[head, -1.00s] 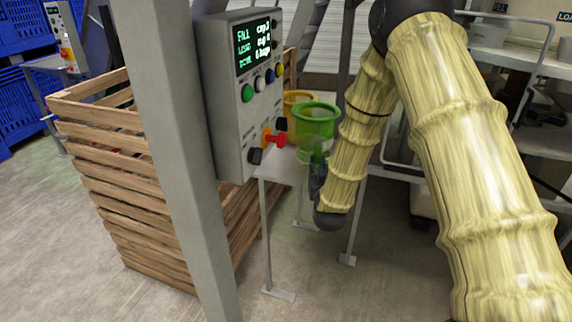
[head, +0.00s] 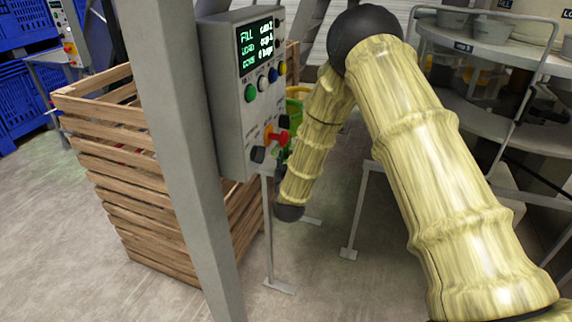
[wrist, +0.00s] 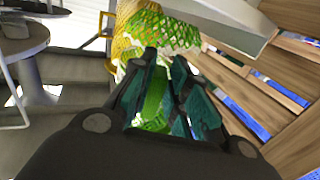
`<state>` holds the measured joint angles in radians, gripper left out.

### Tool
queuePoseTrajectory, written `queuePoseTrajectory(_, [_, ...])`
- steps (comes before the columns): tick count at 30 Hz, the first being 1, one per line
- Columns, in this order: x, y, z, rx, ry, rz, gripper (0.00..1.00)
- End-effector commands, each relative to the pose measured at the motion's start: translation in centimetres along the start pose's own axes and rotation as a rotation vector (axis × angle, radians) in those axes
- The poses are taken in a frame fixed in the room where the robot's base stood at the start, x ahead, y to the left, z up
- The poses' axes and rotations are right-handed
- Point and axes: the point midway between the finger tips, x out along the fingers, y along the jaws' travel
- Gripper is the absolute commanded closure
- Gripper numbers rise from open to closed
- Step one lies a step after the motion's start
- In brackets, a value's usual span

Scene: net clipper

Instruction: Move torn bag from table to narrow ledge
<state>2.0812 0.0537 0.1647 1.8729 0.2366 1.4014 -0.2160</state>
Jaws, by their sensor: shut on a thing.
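In the wrist view my gripper (wrist: 165,85) is closed around a bright green strip (wrist: 155,95), with more green mesh below between the fingers. I cannot tell for certain that this is the torn bag. A green and white netted piece (wrist: 160,28) is just beyond the fingertips, with yellow netting (wrist: 122,45) beside it. In the head view my gripper (head: 280,172) is mostly hidden beside the control box. Only slivers of green (head: 294,140) and yellow (head: 299,92) show behind the box and my arm. The narrow ledge cannot be clearly picked out.
The control box (head: 228,120) with buttons and a red knob is close beside my gripper. A grey post (head: 180,150) and a slatted wooden crate (head: 110,150) stand left. A round grey table (head: 490,75) stands right. Open floor (head: 330,270) lies below.

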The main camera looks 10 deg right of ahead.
Motion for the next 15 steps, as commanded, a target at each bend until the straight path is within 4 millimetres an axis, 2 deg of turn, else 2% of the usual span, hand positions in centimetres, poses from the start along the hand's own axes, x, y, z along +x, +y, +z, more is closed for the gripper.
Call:
queuePoseTrajectory(4, [0.0, 0.0, 1.4, 0.000, 0.000, 0.000, 1.00])
queuePoseTrajectory(15, [0.0, 0.0, 1.9, 0.000, 0.001, 0.000, 1.00])
